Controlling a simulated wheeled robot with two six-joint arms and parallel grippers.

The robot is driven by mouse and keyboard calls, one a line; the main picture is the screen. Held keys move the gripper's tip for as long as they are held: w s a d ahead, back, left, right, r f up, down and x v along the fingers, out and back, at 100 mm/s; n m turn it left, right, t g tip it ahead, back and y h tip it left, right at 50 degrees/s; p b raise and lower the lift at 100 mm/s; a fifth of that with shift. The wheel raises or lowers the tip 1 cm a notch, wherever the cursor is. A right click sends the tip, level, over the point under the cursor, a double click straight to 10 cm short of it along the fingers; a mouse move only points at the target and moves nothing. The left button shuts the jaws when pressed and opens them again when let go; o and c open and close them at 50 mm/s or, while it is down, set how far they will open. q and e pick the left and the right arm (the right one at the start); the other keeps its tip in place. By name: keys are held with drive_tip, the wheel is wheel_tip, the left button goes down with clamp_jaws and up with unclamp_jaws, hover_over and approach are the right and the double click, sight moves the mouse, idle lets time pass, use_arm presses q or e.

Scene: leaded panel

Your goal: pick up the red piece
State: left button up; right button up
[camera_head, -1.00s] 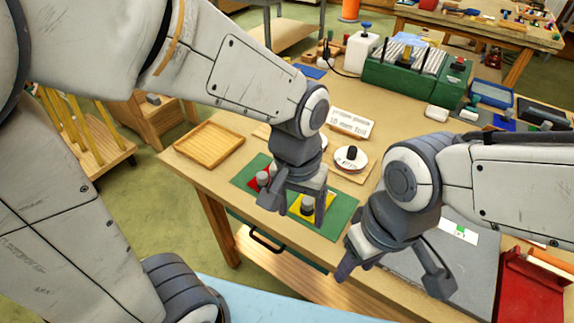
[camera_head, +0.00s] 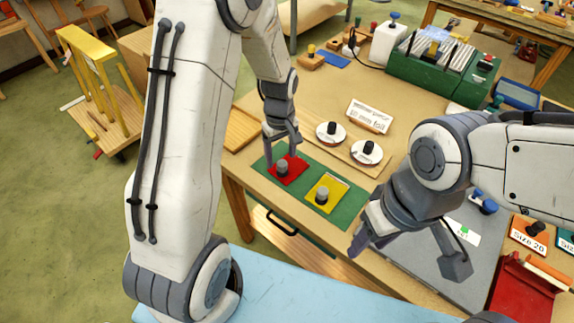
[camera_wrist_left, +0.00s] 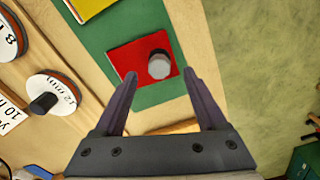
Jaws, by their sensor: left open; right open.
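The red piece (camera_head: 293,173) is a flat square with a grey knob, lying on the green mat (camera_head: 345,215) near the table's front edge. In the left wrist view the red piece (camera_wrist_left: 130,58) shows whole, its pale-topped knob between and slightly beyond my fingertips. My left gripper (camera_head: 282,153) is open and empty, pointing down just above the red piece; I cannot tell the exact height. Its two fingers also show in the left wrist view (camera_wrist_left: 160,76). My right gripper (camera_head: 406,256) is open and empty, right of the mat.
A yellow piece (camera_head: 325,196) with a grey knob lies beside the red one. Two white discs (camera_head: 366,152) with black knobs sit on a wooden board behind. A wooden tray (camera_head: 241,130) stands left. A red bin (camera_head: 524,292) is at far right.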

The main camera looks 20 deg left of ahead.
sight(282, 163)
use_arm(q)
drive_tip(key=f, duration=0.2)
drive_tip(key=f+p, duration=0.1)
drive_tip(key=f, duration=0.1)
drive_tip(key=shift+s+d, duration=0.15)
drive_tip(key=shift+d, duration=0.05)
clamp_jaws()
drive_tip(key=shift+r, duration=0.5)
drive_tip(key=r+b, duration=0.1)
drive_tip(key=d+r, duration=0.1)
drive_tip(key=r, duration=0.1)
drive_tip(key=shift+d+r+b, duration=0.1)
drive_tip(key=shift+r+b, duration=0.15)
drive_tip(key=shift+b, duration=0.15)
drive_tip(key=d+r+b, duration=0.2)
drive_tip(key=d+r, duration=0.4)
drive_tip(key=d, duration=0.4)
drive_tip(key=shift+s+d+r, duration=0.25)
drive_tip(key=shift+s, duration=0.2)
